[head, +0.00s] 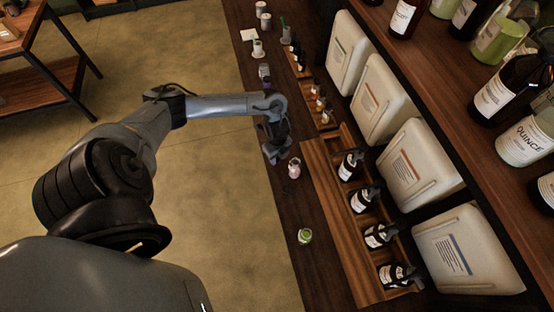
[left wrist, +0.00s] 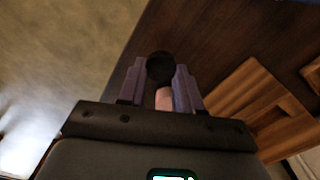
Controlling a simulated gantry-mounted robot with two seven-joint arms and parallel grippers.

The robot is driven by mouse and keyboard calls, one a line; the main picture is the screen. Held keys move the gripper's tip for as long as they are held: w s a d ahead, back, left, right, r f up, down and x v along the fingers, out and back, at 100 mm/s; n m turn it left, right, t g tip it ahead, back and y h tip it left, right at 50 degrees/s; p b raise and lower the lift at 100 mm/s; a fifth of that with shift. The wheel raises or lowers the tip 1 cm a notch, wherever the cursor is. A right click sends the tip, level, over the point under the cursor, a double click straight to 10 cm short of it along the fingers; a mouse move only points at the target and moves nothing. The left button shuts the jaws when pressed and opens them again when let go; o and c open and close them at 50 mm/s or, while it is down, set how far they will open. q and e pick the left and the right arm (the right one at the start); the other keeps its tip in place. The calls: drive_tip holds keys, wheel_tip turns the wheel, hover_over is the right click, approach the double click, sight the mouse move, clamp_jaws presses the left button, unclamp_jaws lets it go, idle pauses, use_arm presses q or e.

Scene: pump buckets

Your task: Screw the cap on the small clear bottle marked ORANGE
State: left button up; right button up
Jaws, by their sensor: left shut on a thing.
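My left gripper (head: 275,155) is over the narrow bench, pointing down. In the left wrist view its two fingers (left wrist: 160,78) are shut on a dark round thing that looks like a black cap (left wrist: 160,67). A pinkish thing (left wrist: 164,98) shows between the fingers below the cap; I cannot tell whether the two touch. A small pinkish bottle (head: 294,168) stands on the bench just right of the gripper. A small clear bottle with green (head: 305,236) stands nearer the front. I cannot read ORANGE on any bottle. My right gripper is not in view.
A wooden tray (head: 318,164) with several dark pump bottles (head: 349,165) lies along the right. Smaller amber bottles (head: 320,103) stand in a rack farther back. White canisters (head: 386,97) line the back under a shelf (head: 433,62). The bench's left edge drops to the floor.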

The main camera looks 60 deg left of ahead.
use_arm(q)
wheel_tip(320, 180, up, 6)
drive_tip(key=shift+r, duration=0.1)
idle(0.4)
